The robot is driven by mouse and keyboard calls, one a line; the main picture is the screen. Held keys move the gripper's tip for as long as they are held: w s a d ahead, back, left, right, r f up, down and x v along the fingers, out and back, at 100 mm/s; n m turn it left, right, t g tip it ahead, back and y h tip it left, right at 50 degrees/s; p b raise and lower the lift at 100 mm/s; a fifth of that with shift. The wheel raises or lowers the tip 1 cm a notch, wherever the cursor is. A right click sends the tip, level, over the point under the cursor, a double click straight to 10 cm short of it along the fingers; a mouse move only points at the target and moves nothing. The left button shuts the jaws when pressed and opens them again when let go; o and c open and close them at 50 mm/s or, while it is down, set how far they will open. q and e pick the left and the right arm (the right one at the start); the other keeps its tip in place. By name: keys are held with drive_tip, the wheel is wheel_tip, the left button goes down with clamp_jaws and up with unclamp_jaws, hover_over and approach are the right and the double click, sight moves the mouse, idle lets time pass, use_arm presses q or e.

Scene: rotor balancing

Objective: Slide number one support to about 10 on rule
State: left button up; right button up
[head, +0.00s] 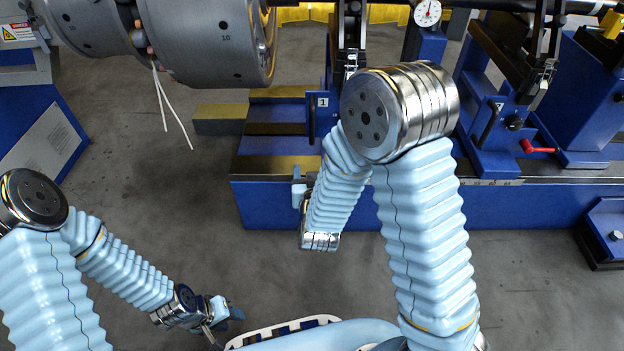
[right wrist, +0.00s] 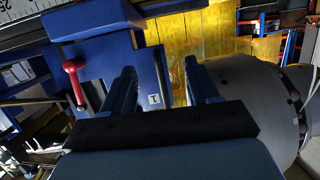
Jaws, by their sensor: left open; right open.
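The number one support (head: 321,101) is a blue upright with a white "1" label, standing on the machine bed in the head view. My arm hides its right part. In the right wrist view its blue plate (right wrist: 154,99) and label show between my right fingers, with a red lever (right wrist: 75,82) to the left. My right gripper (head: 299,173) is open in front of the bed, below the support; its blue fingers (right wrist: 160,68) look empty, and contact is unclear. The rule (head: 490,182) runs along the bed's front edge. My left gripper (head: 228,312) is open and empty, low over the floor.
A second blue support (head: 490,130) with a red handle (head: 540,147) stands further right. A large grey rotor (head: 215,45) hangs at upper left, with white cords below it. A dial gauge (head: 427,13) is at the top.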

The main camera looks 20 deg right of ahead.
sight(312, 129)
drive_tip(key=w+r+t, duration=0.1)
drive_tip(key=w, duration=0.1)
drive_tip(key=w+d+r+h, duration=0.1)
drive_tip(key=w+r, duration=0.1)
drive_tip(key=w+d+r+t+h, duration=0.1)
drive_tip(key=w+r, duration=0.1)
drive_tip(key=shift+w+r+m+t+p, duration=0.2)
drive_tip(key=shift+w+m+t+p, duration=0.1)
drive_tip(key=shift+m+p, duration=0.1)
drive_tip(key=shift+f+b+x, duration=0.2)
drive_tip(key=shift+b+x, duration=0.25)
drive_tip(key=shift+x, duration=0.7)
use_arm(q)
drive_tip(key=shift+a+f, duration=0.1)
drive_tip(key=shift+f, duration=0.85)
use_arm(e)
drive_tip(key=shift+x, duration=0.9)
drive_tip(key=shift+r, duration=0.1)
clamp_jaws()
use_arm(q)
drive_tip(key=shift+f+b, duration=0.2)
drive_tip(key=shift+b, duration=0.15)
use_arm(e)
drive_tip(key=shift+w+a, duration=0.25)
drive_tip(key=shift+a, duration=0.7)
drive_tip(key=shift+w+a, duration=0.25)
drive_tip(key=shift+a, duration=0.75)
unclamp_jaws()
drive_tip(key=shift+d, duration=0.15)
